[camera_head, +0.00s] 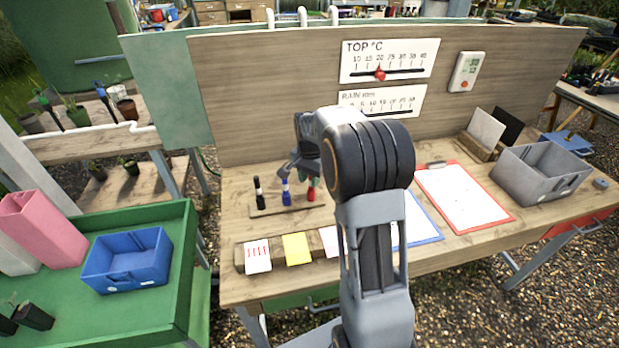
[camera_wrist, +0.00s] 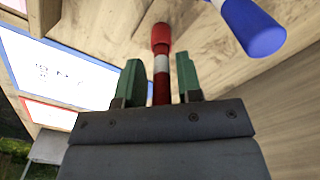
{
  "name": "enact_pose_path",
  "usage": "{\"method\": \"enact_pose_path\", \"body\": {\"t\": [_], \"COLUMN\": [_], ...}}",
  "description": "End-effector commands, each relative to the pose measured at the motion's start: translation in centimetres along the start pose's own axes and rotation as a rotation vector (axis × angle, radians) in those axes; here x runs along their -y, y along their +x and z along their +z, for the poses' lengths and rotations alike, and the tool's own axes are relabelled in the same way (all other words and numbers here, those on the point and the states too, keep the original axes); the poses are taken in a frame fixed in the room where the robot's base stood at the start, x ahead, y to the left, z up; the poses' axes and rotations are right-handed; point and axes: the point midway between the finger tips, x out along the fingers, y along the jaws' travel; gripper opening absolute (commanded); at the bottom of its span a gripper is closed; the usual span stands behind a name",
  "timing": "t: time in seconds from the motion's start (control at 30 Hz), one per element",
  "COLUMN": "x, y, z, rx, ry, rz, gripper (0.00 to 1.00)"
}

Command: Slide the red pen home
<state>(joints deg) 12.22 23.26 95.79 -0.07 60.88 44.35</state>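The red pen (camera_head: 311,191) stands roughly upright at the right end of a wooden pen holder (camera_head: 268,211), partly hidden by my arm. In the wrist view the red pen (camera_wrist: 161,88), with a white band, lies between the two green fingers of my gripper (camera_wrist: 159,72). The fingers are apart, with a visible gap on each side of the pen. In the head view my gripper (camera_head: 299,170) is just above and beside the pens; its fingers are partly hidden. Where the pen's lower end sits cannot be seen clearly.
A blue pen (camera_head: 286,191) stands close to the left of the red one; it also shows in the wrist view (camera_wrist: 255,28). A black pen (camera_head: 259,191) stands farther left. Cards, a red clipboard (camera_head: 440,170) and a grey bin (camera_head: 541,171) are on the bench. A wooden backboard (camera_head: 270,80) rises behind.

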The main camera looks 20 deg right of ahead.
Motion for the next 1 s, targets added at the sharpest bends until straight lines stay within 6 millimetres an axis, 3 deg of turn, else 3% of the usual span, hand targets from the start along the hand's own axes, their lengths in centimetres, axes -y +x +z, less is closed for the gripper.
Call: {"method": "enact_pose_path", "body": {"t": [0.13, 0.47, 1.0], "x": [0.0, 0.0, 0.1], "y": [0.0, -0.7, -10.6], "z": [0.0, 0.0, -0.1], "rx": [0.000, -0.001, -0.002], "ry": [0.000, 0.000, 0.000], "rz": [0.000, -0.001, -0.002], "gripper": [0.47, 0.47, 0.47]}}
